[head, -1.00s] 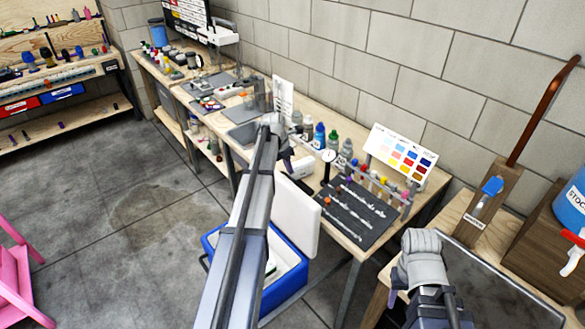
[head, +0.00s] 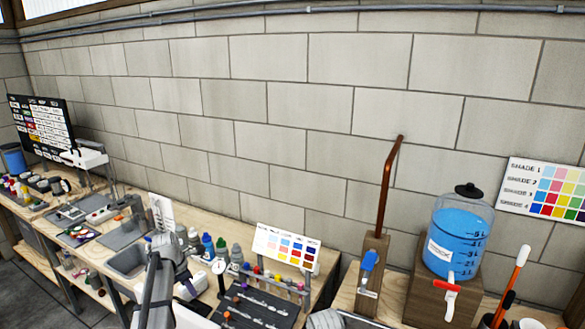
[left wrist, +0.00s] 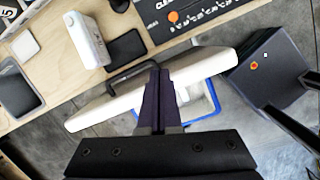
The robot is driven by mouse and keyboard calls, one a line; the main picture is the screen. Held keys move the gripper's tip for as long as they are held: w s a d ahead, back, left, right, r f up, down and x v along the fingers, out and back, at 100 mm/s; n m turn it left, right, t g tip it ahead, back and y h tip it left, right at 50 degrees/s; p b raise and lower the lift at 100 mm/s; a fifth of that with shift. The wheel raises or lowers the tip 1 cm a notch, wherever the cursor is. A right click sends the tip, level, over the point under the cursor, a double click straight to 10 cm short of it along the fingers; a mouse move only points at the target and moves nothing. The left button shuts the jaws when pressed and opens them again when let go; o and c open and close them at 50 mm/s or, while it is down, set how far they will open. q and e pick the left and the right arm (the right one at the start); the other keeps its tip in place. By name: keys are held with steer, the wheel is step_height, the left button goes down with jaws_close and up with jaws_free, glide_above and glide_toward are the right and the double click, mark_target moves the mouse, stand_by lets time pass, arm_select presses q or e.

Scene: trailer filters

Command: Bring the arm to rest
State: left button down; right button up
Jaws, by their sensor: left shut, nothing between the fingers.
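My left arm comes up from the bottom of the head view, its grey wrist end over the bench edge; its fingers are hard to make out there. In the left wrist view my left gripper (left wrist: 158,75) is shut, its dark fingers together with nothing between them.
The wooden workbench (left wrist: 28,122) holds a white device (left wrist: 88,40), bottles (head: 222,250) and a colour chart (head: 285,250). A bent copper pipe (head: 386,185) and a blue water tank (head: 458,235) stand at right. A block wall (head: 290,110) runs behind.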

arm_select(q)
steer(key=s+d+f+m+g, duration=0.1)
steer(key=s+d+m, duration=0.55)
steer(key=d, duration=0.35)
steer(key=s+d+f+m, duration=0.1)
steer(key=s+d+m, duration=0.4)
steer(key=d+m, duration=0.3)
steer(key=s+d+m+g+y+b, duration=0.1)
steer(key=s+d+m+y+b, duration=0.1)
steer(key=s+d+m, duration=1.1)
steer(key=s+m, duration=0.3)
steer(key=shift+s+f, duration=0.2)
steer(key=shift+f, duration=0.05)
steer(key=shift+m, duration=0.25)
